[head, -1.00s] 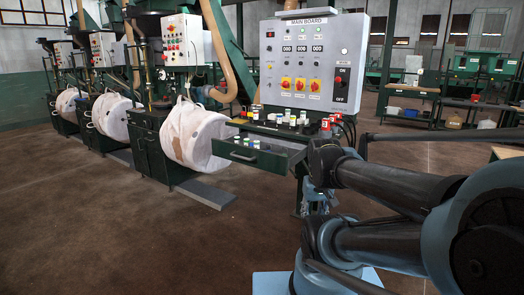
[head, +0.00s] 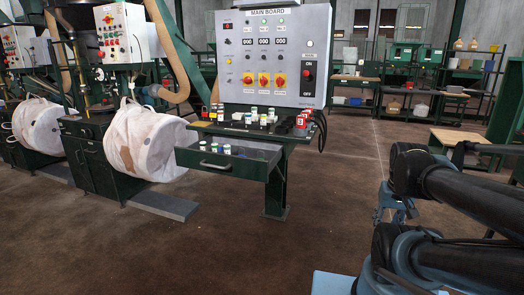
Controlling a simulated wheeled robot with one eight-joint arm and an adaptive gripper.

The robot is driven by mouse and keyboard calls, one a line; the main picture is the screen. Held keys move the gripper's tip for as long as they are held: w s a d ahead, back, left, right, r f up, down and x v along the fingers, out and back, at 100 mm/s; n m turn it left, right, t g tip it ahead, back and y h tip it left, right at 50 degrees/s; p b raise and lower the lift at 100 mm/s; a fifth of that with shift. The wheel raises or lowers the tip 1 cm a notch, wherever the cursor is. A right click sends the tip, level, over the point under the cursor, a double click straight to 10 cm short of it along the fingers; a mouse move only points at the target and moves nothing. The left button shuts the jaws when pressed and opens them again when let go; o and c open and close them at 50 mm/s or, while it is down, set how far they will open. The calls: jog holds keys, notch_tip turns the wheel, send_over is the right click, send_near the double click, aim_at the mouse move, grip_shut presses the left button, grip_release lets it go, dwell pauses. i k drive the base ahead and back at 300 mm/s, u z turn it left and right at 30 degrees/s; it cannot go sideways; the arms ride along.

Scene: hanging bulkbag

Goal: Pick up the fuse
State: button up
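More small cylinders (head: 214,148) lie in the open drawer (head: 218,166). I cannot tell which one the task means. My gripper (head: 397,207) seems to show partly at the right, beneath my dark arm links, well apart from the table. Its fingers are too small and covered to read.
The main board (head: 265,55) stands behind the table. White bulk bags (head: 146,140) hang at machines on the left, with a grey floor plate (head: 163,205) below. Shelves (head: 460,85) and a wooden table (head: 458,137) are at the back right. The floor in front is clear.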

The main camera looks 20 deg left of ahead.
aim_at(227, 147)
jog(key=z, duration=1.2)
jog(key=k, duration=0.95)
jog(key=u, duration=1.7)
jog(key=i, duration=1.05)
